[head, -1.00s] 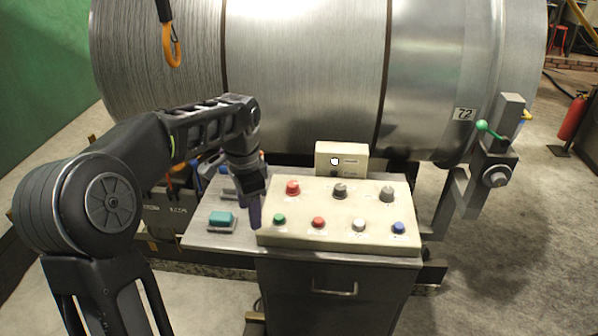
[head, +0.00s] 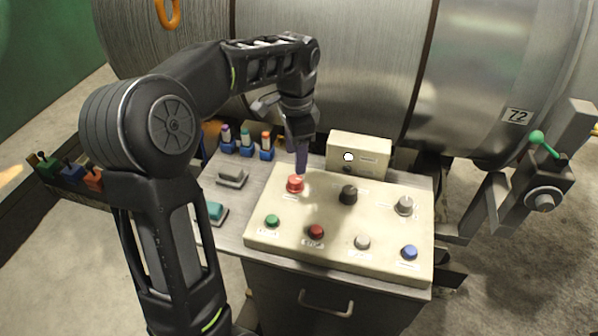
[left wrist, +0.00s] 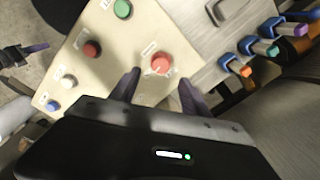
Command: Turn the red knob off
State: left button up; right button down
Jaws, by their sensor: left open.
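The red knob (head: 295,184) is at the far left of the back row on the cream control panel (head: 262,222). My left gripper (head: 301,168) points down just behind and above it. In the left wrist view the red knob (left wrist: 161,63) lies ahead, between the lines of the two open purple fingers (left wrist: 160,82). I see no clear contact with the knob. The knob's marks are too small to read. A dark hand with a purple finger, apparently my right gripper (left wrist: 30,50), shows at the left edge of the left wrist view; its opening is unclear.
A dark knob (head: 348,195) and a grey knob (head: 404,206) share the back row. Green (head: 272,221), red (head: 316,232), white (head: 362,242) and blue (head: 409,252) buttons line the front. A cream box (head: 372,153) stands behind; small coloured-top items (head: 246,140) stand left.

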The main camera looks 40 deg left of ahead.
aim_at(295, 179)
pick_arm(q)
jog(key=shift+a, duration=0.1)
jog(key=shift+w+a+f+p, duration=0.1)
jog(key=shift+f+p, duration=0.35)
jog(key=shift+f, duration=3.5)
jog(key=shift+c, duration=0.3)
grip_shut()
